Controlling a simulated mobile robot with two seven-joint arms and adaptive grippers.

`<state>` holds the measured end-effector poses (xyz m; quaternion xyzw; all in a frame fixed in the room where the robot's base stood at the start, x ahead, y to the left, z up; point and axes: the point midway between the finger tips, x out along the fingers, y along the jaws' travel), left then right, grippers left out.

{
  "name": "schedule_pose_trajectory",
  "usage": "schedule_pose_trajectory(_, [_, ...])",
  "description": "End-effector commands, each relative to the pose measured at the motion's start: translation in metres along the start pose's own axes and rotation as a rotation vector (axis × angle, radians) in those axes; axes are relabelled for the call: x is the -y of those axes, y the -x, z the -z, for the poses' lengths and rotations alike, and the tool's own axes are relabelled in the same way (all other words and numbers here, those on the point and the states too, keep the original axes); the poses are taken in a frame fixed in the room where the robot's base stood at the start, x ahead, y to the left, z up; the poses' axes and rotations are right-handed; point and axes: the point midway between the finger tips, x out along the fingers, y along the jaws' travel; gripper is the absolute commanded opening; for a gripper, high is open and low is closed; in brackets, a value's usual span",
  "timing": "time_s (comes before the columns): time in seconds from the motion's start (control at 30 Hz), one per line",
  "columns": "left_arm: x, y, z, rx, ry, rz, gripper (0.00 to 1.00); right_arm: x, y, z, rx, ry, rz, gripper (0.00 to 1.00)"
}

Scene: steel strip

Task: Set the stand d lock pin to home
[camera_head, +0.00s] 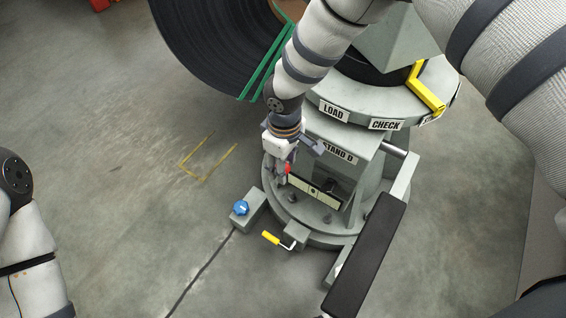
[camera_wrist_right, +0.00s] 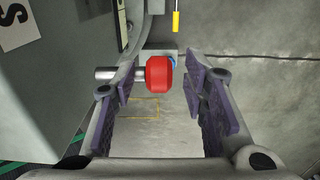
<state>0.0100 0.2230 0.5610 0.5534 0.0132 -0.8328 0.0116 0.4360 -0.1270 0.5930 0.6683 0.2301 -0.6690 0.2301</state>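The stand d lock pin shows as a red knob (camera_wrist_right: 160,74) on a bare metal shaft (camera_wrist_right: 120,74) in the right wrist view. In the head view a small part of the red knob (camera_head: 287,169) shows beside my right gripper (camera_head: 280,170), at the left of the plate marked STAND D (camera_head: 339,152). My right gripper is open, with its purple-padded fingers (camera_wrist_right: 160,92) to either side of the knob.
The stand's turntable carries LOAD (camera_head: 334,110) and CHECK (camera_head: 385,125) labels and a yellow pointer (camera_head: 427,90). A blue knob (camera_head: 240,208), a yellow-handled crank (camera_head: 271,238) and a long black bar (camera_head: 368,252) surround the base. A dark coil (camera_head: 210,45) stands behind. Floor at left is clear.

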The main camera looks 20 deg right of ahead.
Motion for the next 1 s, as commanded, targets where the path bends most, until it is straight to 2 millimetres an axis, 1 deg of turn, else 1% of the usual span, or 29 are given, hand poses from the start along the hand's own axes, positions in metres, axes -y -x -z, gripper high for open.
schedule_pose_trajectory(0.03, [0.0,-0.001,0.0,0.003,0.0,0.0,0.3,0.0,-0.005,0.0,0.001,0.0,0.001,0.4])
schedule_pose_trajectory(0.1, [0.0,-0.002,-0.001,0.003,0.0,0.0,0.3,0.0,-0.008,0.0,0.0,0.0,0.0,0.4])
schedule_pose_trajectory(0.33, [0.0,-0.001,0.0,0.002,0.0,0.0,0.3,0.0,-0.008,0.0,-0.002,0.0,-0.001,0.4])
schedule_pose_trajectory(0.37, [0.0,-0.001,0.0,0.002,0.0,0.0,0.3,0.0,-0.008,0.0,-0.002,0.0,-0.001,0.35])
schedule_pose_trajectory(0.4, [0.0,-0.001,0.0,0.002,0.0,0.0,0.3,0.0,-0.008,0.0,-0.002,0.0,-0.001,0.26])
schedule_pose_trajectory(0.47, [0.0,-0.001,0.0,0.002,0.0,0.0,0.3,0.0,-0.008,0.0,-0.001,0.0,-0.001,0.13])
schedule_pose_trajectory(0.5, [0.0,-0.001,0.0,0.002,-0.001,0.0,0.3,0.0,-0.008,0.0,-0.001,0.0,-0.001,0.04])
schedule_pose_trajectory(0.53, [0.0,-0.001,0.0,0.002,0.0,0.0,0.3,0.0,-0.008,0.0,-0.001,0.0,-0.001,0.0])
schedule_pose_trajectory(0.73, [0.0,-0.002,-0.001,0.005,0.0,0.0,0.3,-0.002,-0.009,0.0,-0.001,-0.001,-0.001,0.0])
schedule_pose_trajectory(0.77, [0.0,-0.004,-0.001,0.008,-0.001,0.0,0.3,-0.005,-0.009,0.0,-0.001,-0.002,-0.001,0.0])
schedule_pose_trajectory(0.9, [0.0,-0.013,-0.004,0.028,-0.001,0.001,0.3,-0.029,-0.012,0.0,0.0,-0.006,0.0,0.0])
schedule_pose_trajectory(1.0, [0.0,-0.017,-0.005,0.035,-0.001,0.002,0.3,-0.041,-0.011,0.001,-0.001,-0.003,0.0,0.0])
